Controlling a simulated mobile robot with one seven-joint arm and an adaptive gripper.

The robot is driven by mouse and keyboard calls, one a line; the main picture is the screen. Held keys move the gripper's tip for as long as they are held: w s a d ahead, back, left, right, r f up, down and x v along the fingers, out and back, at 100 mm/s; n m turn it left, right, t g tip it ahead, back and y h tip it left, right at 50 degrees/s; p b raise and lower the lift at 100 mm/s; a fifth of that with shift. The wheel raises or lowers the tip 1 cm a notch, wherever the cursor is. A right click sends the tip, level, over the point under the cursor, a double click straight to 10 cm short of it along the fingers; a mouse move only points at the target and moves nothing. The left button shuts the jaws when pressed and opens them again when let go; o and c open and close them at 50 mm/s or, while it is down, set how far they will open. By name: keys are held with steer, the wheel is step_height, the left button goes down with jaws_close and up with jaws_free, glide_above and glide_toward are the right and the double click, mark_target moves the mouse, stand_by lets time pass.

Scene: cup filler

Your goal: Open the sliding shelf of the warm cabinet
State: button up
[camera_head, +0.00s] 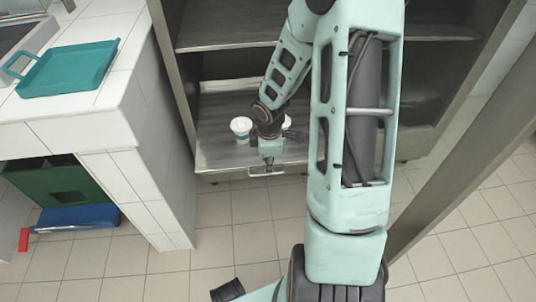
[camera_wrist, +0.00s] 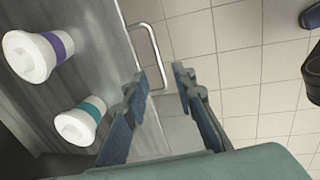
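The warm cabinet (camera_head: 182,88) stands open-fronted ahead, with its low sliding shelf (camera_head: 215,158) carrying two white cups. One cup (camera_head: 241,128) has a teal band and also shows in the wrist view (camera_wrist: 78,125). The other cup (camera_head: 287,122) is partly hidden by my arm; its purple band shows in the wrist view (camera_wrist: 35,55). A metal bar handle (camera_head: 267,175) is on the shelf's front edge. My gripper (camera_wrist: 158,75) is open, with the handle (camera_wrist: 147,45) at its fingertips; one end of the bar appears between the fingers. I cannot tell whether they touch it.
A white tiled counter (camera_head: 85,115) with a teal tray (camera_head: 70,68) stands at left, with green and blue crates (camera_head: 75,217) beneath. A slanted grey post (camera_head: 460,140) is at right.

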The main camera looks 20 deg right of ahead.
steer(key=r, duration=0.2)
steer(key=s+r, duration=0.1)
steer(key=r, duration=0.1)
steer(key=shift+a+r, duration=0.15)
steer(key=shift+r, duration=0.2)
